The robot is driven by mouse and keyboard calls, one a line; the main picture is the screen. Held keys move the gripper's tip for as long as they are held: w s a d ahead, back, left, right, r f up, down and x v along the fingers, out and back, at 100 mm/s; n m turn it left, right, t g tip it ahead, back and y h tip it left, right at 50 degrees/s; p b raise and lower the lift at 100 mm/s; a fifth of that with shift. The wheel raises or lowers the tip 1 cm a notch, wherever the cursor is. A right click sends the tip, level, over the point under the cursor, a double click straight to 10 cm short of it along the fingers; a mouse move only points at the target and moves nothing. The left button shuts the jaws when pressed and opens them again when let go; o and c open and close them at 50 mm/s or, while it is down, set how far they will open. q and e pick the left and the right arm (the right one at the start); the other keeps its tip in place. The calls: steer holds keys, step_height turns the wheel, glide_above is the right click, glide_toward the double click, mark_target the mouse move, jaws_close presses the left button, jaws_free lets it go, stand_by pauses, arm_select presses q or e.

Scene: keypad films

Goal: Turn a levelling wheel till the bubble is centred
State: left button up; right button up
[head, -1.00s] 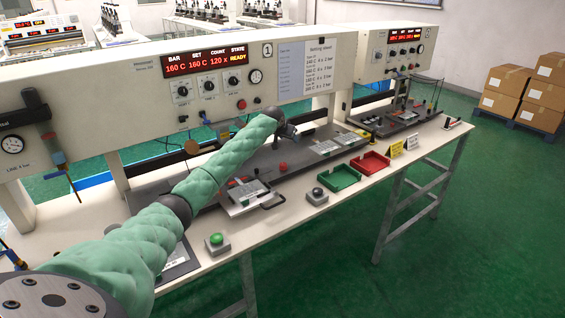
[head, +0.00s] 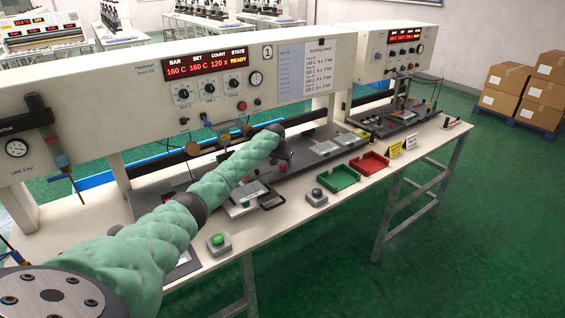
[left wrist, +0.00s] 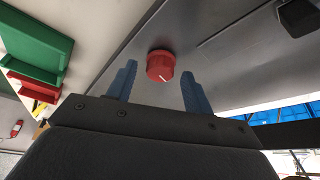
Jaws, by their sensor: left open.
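A red levelling wheel (left wrist: 160,66) with a white mark stands on a grey plate in the left wrist view. It shows small and red in the head view (head: 282,168), just below my left gripper (head: 286,154). In the left wrist view my left gripper (left wrist: 158,70) is open, with its two blue fingers apart. The wheel appears between and slightly beyond the fingertips, and I see no contact. I cannot make out the bubble in either view. My right gripper is not in view.
On the bench are a green tray (head: 338,178), a red tray (head: 369,162), a green button box (head: 217,243) and a dark-topped button box (head: 316,196). The control panel (head: 130,95) overhangs the bench behind my arm. The bench's front edge is near the trays.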

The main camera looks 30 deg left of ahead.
arm_select(q)
steer(key=shift+w+f, duration=0.15)
steer(key=shift+f, duration=0.2)
steer(key=c, duration=1)
steer(key=shift+o, duration=0.2)
